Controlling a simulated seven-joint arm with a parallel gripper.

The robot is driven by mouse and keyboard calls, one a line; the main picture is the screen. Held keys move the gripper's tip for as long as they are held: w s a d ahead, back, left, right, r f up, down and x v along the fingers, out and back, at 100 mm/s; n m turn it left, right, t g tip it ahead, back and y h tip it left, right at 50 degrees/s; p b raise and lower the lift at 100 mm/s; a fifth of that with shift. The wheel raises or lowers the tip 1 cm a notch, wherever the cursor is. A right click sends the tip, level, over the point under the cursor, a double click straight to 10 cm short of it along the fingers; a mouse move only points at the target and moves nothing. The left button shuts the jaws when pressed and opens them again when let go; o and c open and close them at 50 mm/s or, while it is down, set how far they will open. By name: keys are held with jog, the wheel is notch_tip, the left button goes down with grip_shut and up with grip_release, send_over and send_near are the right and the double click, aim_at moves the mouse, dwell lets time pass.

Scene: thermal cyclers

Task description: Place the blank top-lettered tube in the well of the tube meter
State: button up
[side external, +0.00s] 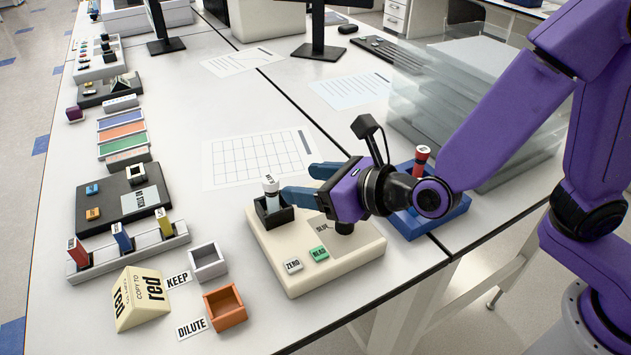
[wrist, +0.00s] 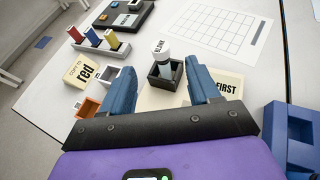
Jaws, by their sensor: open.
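The white-capped tube (side external: 271,190) has dark lettering on its cap, which looks like "BLANK" but is small. It stands about upright in the black square well (side external: 273,212) of the cream tube meter (side external: 345,262); its lower end is hidden by the well walls. It also shows in the wrist view (wrist: 165,62). My gripper (side external: 298,183) is open, its blue fingers apart and pointing at the tube from the right. In the wrist view the tube shows between the fingertips, a little beyond them, and neither finger clearly touches it.
The meter has ZERO (side external: 293,265) and READ (side external: 318,253) buttons. A blue rack (side external: 437,217) with a red-capped tube (side external: 421,157) stands behind my gripper. Clear trays (side external: 470,100) stand behind.

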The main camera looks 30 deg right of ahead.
jog(key=shift+s+d+r, duration=0.15)
jog(key=shift+s, duration=0.2)
jog(key=shift+d, duration=0.1)
jog(key=s+d+f+m+g+h, duration=0.15)
jog(key=d+m+h, duration=0.25)
jog(key=d+m, duration=0.6)
jog(key=s+d+r+m+g+h, duration=0.1)
jog(key=s+d+m+g+h, duration=0.2)
jog(key=d+m, duration=0.6)
jog(key=s+d+m+g, duration=0.3)
jog(key=s+m, duration=0.1)
jog(key=s, duration=0.5)
jog(key=s+d+f+m+g+y, duration=0.1)
jog(key=s+d+m+g, duration=0.3)
jog(key=s, duration=0.5)
jog(key=shift+f+m, duration=0.3)
jog(key=shift+m, duration=0.5)
